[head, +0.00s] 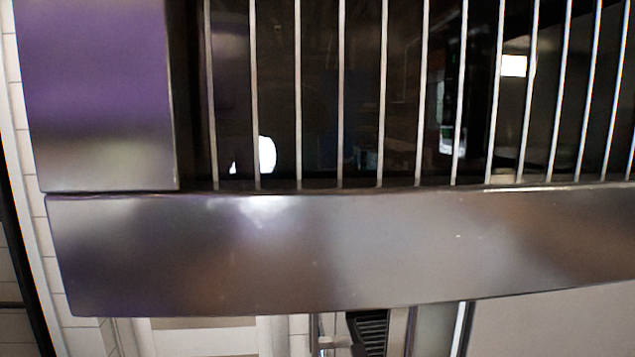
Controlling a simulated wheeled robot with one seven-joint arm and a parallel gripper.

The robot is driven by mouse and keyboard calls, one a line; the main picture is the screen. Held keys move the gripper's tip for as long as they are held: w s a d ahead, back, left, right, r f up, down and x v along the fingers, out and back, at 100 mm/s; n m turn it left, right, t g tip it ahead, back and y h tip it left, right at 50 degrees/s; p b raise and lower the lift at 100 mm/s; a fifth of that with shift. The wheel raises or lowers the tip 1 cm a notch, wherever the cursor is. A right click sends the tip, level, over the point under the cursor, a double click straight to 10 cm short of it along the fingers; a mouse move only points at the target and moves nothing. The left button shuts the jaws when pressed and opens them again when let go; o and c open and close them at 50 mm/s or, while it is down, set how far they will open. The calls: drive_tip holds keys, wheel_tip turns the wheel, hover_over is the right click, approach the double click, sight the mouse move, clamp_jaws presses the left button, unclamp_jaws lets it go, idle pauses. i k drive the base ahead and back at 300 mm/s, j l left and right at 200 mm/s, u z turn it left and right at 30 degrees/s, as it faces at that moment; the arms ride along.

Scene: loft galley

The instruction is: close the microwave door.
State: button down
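A large brushed-metal body (330,250) fills most of the head view at very close range. It has a dark, glossy panel (320,110) behind several thin upright metal bars, with bright reflections in it. A plain metal panel (95,100) with a purple sheen stands to its left. This may be the microwave or its door, but the close view does not let me tell. I cannot make out a door edge standing open or a hinge. My gripper is not in view.
White tiles (12,60) show along the left edge. Below the metal body are a pale framed surface (205,338), a small dark slatted item (372,332) and a broad pale panel (555,325). Little free room shows in front of the camera.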

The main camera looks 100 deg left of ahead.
sight(193, 159)
drive_tip(key=l+z, duration=0.1)
drive_tip(key=z, duration=0.65)
drive_tip(key=i+l+z, duration=0.1)
drive_tip(key=z, duration=0.3)
drive_tip(key=i+l, duration=0.15)
drive_tip(key=u, duration=0.5)
drive_tip(key=l+u, duration=0.1)
drive_tip(key=u, duration=0.4)
drive_tip(key=l+u, duration=0.1)
drive_tip(key=u, duration=0.85)
drive_tip(key=l+u, duration=0.1)
drive_tip(key=u, duration=0.9)
drive_tip(key=k, duration=0.05)
